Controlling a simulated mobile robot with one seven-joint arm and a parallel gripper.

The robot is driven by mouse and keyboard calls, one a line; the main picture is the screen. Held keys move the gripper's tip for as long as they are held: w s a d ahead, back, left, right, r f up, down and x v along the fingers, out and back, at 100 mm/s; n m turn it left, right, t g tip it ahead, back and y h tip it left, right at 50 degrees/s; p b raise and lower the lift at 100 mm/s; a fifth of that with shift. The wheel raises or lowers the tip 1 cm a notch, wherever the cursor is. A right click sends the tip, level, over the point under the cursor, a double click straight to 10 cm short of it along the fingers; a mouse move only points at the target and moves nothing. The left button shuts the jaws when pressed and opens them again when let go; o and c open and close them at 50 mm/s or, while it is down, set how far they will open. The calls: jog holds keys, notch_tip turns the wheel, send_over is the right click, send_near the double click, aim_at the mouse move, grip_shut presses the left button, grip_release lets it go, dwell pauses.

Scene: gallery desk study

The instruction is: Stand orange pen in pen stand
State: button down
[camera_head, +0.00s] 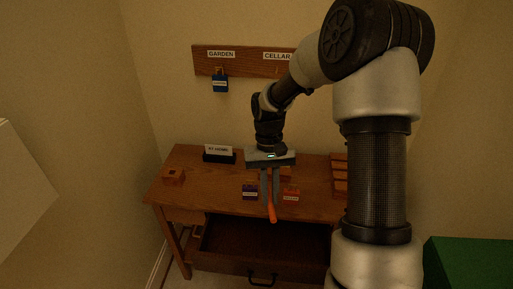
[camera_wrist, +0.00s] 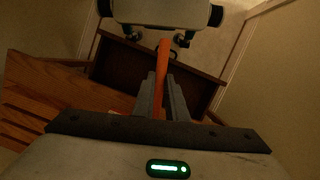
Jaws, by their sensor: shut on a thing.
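My gripper (camera_head: 270,196) is shut on the orange pen (camera_head: 272,212) above the front part of the desk. The pen hangs down from between the fingers, slightly tilted, its lower end in front of the desk edge. In the wrist view the orange pen (camera_wrist: 162,65) sticks out past the fingertips towards the open drawer. A small wooden block with a dark hole on top (camera_head: 173,175), which looks like the pen stand, is at the desk's left end, empty and well left of my gripper.
The drawer (camera_head: 235,243) is pulled open under the desk top (camera_head: 200,185). A dark blue item (camera_head: 250,191) and an orange-red item (camera_head: 291,193) flank my fingers. A name card (camera_head: 219,152) stands behind; wooden trays (camera_head: 339,178) are at right. A labelled board (camera_head: 240,67) hangs above.

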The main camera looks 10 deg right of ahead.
jog(key=w+d+f+m+t+y+b, duration=0.2)
jog(key=w+d+f+m+b, duration=0.2)
jog(key=w+f+m+b, duration=0.6)
jog(key=m+t+b, duration=0.3)
jog(key=m+b, duration=0.4)
jog(key=m, duration=0.8)
send_over(281, 191)
jog(key=f, duration=0.1)
notch_tip(281, 191, down, 9)
jog(key=shift+w+f+b, duration=0.1)
jog(key=shift+f+b, duration=0.05)
jog(key=shift+b, duration=0.95)
jog(key=shift+f, duration=0.1)
jog(key=c, duration=1.8)
grip_release()
jog(key=shift+o, duration=0.2)
